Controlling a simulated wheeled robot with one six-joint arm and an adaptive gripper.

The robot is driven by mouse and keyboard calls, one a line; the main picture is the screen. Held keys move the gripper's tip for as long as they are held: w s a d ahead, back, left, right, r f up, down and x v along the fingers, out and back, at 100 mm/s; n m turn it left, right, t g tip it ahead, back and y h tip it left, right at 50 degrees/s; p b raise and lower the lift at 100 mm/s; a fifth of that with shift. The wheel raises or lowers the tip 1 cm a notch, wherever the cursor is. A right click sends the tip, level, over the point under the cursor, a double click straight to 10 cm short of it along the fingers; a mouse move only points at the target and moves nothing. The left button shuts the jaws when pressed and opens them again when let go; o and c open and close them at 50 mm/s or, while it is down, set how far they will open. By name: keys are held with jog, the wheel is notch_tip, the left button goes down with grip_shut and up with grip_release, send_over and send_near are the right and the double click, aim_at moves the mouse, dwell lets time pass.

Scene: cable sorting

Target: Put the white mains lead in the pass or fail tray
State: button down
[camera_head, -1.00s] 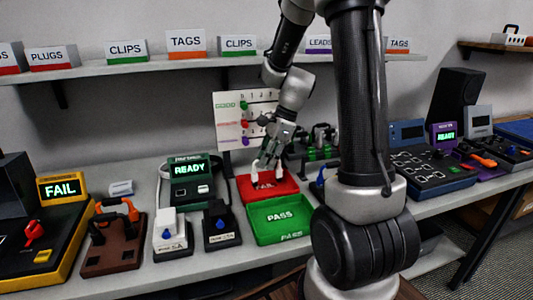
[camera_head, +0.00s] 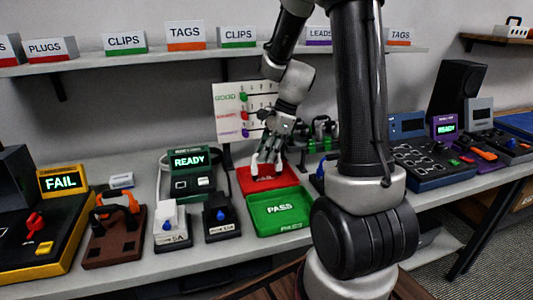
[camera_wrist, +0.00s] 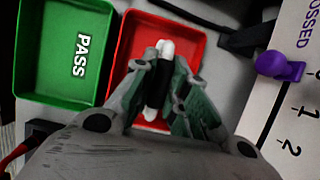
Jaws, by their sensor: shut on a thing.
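The white mains lead (camera_wrist: 166,48) shows in the wrist view as a white end sticking out past the fingertips, with a black band in the grip. In the head view, white pieces of it (camera_head: 255,164) hang at the fingers. My gripper (camera_wrist: 160,85) is shut on it, over the red tray (camera_wrist: 128,45). In the head view my gripper (camera_head: 270,155) is low over the red tray (camera_head: 287,179), and the tray's label is partly covered. I cannot tell whether the lead touches the tray floor. The green PASS tray (camera_head: 262,222) is empty, in front of the red one.
A printed board with coloured pegs (camera_head: 230,122) stands behind the red tray; its purple peg (camera_wrist: 280,66) is near my gripper in the wrist view. A green READY tester (camera_head: 190,177) stands left. Blue-knobbed blocks (camera_head: 221,222) stand left of the green tray.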

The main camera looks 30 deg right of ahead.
jog(key=shift+f, duration=0.9)
dwell(1.3)
jog(key=c, duration=0.8)
grip_release()
jog(key=shift+r, duration=4)
